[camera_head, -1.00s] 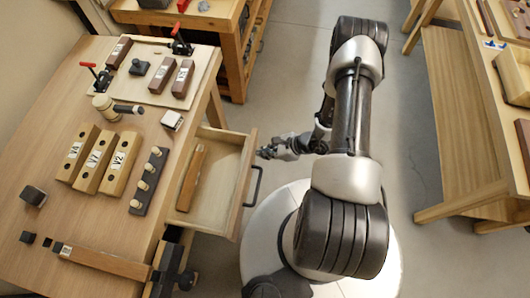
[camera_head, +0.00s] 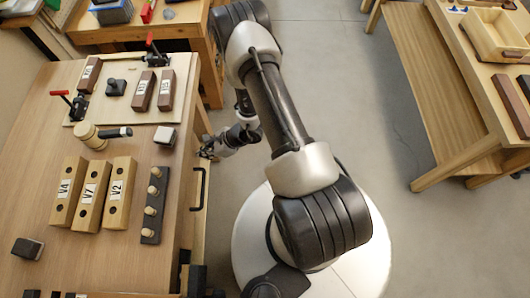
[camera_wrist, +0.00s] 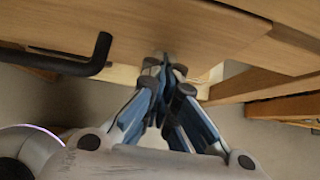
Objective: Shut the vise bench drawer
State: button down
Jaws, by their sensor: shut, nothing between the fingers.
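The vise bench (camera_head: 105,245) is on the left in the head view. Its drawer (camera_head: 200,228) is pushed in to or close to the bench edge, and its inside no longer shows from above. I cannot tell whether it is fully flush. Its dark bar handle (camera_head: 198,188) faces the floor side and also shows at the upper left in the wrist view (camera_wrist: 85,62). My gripper (camera_head: 208,152) is shut and empty beside the drawer front, beyond the handle. In the wrist view my fingertips (camera_wrist: 165,62) are at the wood front, apparently touching it.
The bench top holds labelled wooden blocks (camera_head: 90,195), a dark peg rack (camera_head: 152,205), a mallet (camera_head: 95,135) and a board with red clamps (camera_head: 125,97). Another bench (camera_head: 180,30) stands behind and one at the right (camera_head: 480,130). The floor between is clear.

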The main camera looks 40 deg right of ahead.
jog(key=shift+w+a+r, duration=0.1)
jog(key=shift+w+a, duration=0.8)
jog(key=shift+a, duration=0.3)
